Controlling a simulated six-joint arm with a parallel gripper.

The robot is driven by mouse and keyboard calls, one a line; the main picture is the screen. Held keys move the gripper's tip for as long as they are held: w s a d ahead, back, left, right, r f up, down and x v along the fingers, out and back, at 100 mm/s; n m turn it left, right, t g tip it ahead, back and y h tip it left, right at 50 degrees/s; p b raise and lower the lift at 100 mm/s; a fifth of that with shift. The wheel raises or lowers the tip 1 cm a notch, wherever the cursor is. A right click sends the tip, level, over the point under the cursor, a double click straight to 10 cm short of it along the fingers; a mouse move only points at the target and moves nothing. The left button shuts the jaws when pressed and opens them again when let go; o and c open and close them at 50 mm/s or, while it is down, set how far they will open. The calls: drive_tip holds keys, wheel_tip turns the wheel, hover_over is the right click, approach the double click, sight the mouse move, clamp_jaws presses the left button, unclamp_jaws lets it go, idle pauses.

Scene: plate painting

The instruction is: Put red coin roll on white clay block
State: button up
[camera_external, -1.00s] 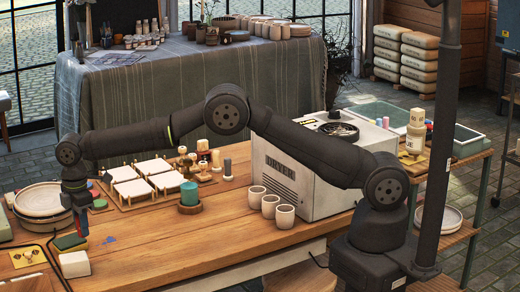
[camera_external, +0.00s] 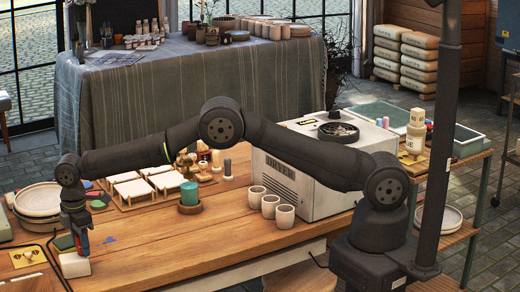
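The white clay block (camera_external: 74,266) lies near the front left of the table. My gripper (camera_external: 83,249) points straight down over the block's right part, with its tips close to the block's top. The red coin roll (camera_external: 83,243) shows as a small red upright piece between the dark fingers, and the gripper appears shut on it. The fingers hide most of the roll. I cannot tell whether its lower end touches the block.
A green block (camera_external: 63,242) lies just behind the white block. The front middle of the table is clear.

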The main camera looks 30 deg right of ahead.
drive_tip(key=shift+o, duration=0.4)
drive_tip(key=shift+r, duration=0.15)
wheel_tip(320, 180, up, 12)
idle(0.4)
drive_tip(key=shift+f, duration=4.3)
